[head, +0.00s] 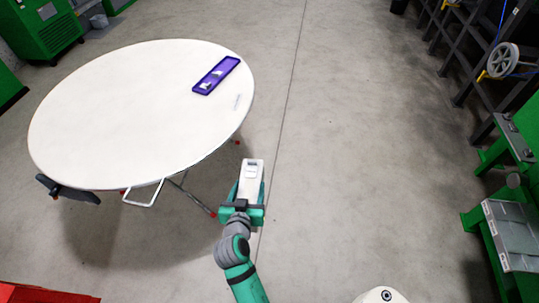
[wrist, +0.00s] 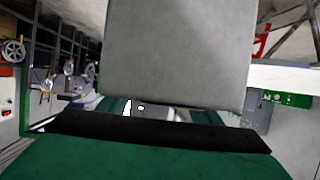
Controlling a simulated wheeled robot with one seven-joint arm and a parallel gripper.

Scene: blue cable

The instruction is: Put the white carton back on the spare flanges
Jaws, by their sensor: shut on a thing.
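The white carton (head: 252,172) is in my gripper (head: 249,189), held clear of the floor to the right of the round table's near edge. In the wrist view the carton (wrist: 178,55) fills the upper middle as a plain greyish face, between the jaws. My gripper is shut on it. I cannot pick out the spare flanges for sure. A purple tray (head: 198,89) on the table holds a few small pale pieces, too small to identify.
The round white table (head: 110,110) is mostly bare, with a faint pale mark near its right edge. Green machinery (head: 40,35) stands at the back left. At the right are a dark rack with a spoked wheel (head: 502,60) and a grey case (head: 512,235). The middle floor is open.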

